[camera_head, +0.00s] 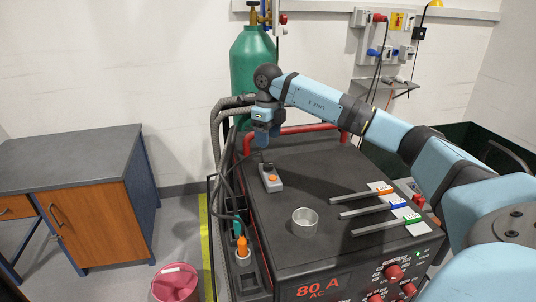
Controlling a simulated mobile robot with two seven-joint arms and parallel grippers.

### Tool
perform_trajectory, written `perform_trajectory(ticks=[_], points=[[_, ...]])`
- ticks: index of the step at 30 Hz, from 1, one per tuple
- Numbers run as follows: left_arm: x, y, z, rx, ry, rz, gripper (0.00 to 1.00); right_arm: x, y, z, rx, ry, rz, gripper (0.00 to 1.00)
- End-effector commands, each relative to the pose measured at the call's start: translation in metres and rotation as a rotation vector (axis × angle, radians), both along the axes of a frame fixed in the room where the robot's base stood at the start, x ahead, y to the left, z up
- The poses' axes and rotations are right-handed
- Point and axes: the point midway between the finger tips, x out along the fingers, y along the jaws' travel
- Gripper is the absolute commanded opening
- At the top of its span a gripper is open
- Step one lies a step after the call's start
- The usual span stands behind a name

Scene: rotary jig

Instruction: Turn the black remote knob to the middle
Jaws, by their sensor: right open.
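A small grey remote box (270,178) lies on the dark top of the welding machine (335,170), left of its middle. It has an orange round part on its face and a darker part at its far end. A black knob is too small to make out clearly. My right gripper (262,143) hangs above and just behind the remote, pointing down. It is open with nothing seen between its fingers, and it looks apart from the remote. My left gripper is out of view.
A red rail (305,129) and green gas cylinder (252,65) stand behind. An orange-handled torch (242,246) sits at the left side. A desk (75,155) stands farther left.

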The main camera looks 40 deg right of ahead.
Motion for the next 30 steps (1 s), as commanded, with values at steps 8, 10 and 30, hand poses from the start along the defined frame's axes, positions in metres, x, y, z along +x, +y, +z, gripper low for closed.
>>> perform_trajectory(ticks=[8, 10, 30], points=[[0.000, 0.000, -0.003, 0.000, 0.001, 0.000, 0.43, 0.000, 0.000, 0.042, 0.000, -0.001, 0.000, 0.58], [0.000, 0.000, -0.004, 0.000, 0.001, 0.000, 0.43, 0.000, 0.000, 0.045, 0.000, 0.000, 0.000, 0.58], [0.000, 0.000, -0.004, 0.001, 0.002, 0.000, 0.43, 0.000, 0.000, 0.048, 0.001, 0.001, 0.000, 0.58]])
